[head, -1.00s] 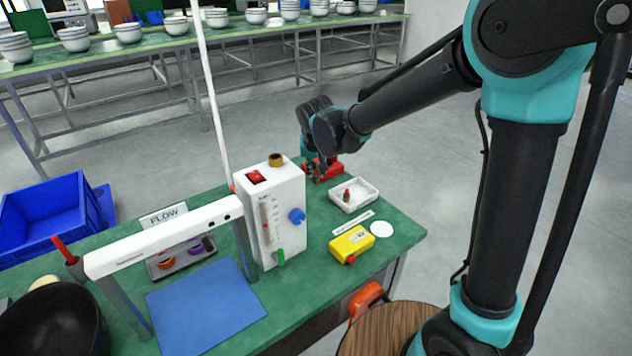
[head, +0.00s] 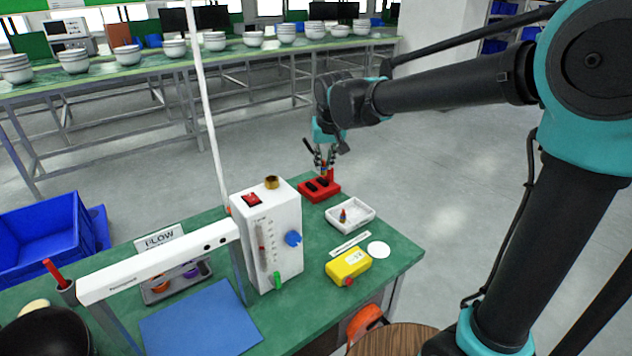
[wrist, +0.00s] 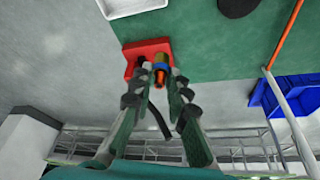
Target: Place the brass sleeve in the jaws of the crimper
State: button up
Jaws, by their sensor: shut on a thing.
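The crimper is a red block (head: 318,190) with black pads on top and a red upright at its back right, on the far end of the green bench. The wrist view also shows its red body (wrist: 142,50). My gripper (head: 325,166) hangs just above it, fingers pointing down. In the wrist view my gripper (wrist: 160,88) is shut on a small brass-orange piece with a blue band, which looks like the brass sleeve (wrist: 160,70). The sleeve overlaps the crimper there; I cannot tell whether they touch.
A white tray (head: 366,220) with a small orange-and-dark piece stands in front of the crimper. A white meter box (head: 284,250) with a brass fitting on top stands to the left. A yellow box (head: 348,264) and a white disc (head: 378,249) lie nearer.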

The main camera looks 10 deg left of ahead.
jog(key=d+f+n, duration=0.2)
jog(key=d+f, duration=0.2)
jog(key=shift+y, duration=0.5)
jog(key=w+a+f, duration=0.2)
jog(key=w, duration=0.1)
jog(key=w+a+f, duration=0.2)
jog(key=w, duration=0.1)
jog(key=w+a+f, duration=0.2)
jog(key=w+a, duration=0.1)
jog(key=w, duration=0.1)
jog(key=shift+f, duration=0.3)
jog(key=shift+w+a+f, duration=0.6)
jog(key=shift+w+f, duration=0.25)
jog(key=shift+f, duration=0.05)
jog(key=shift+f, duration=0.1)
jog(key=o, duration=0.8)
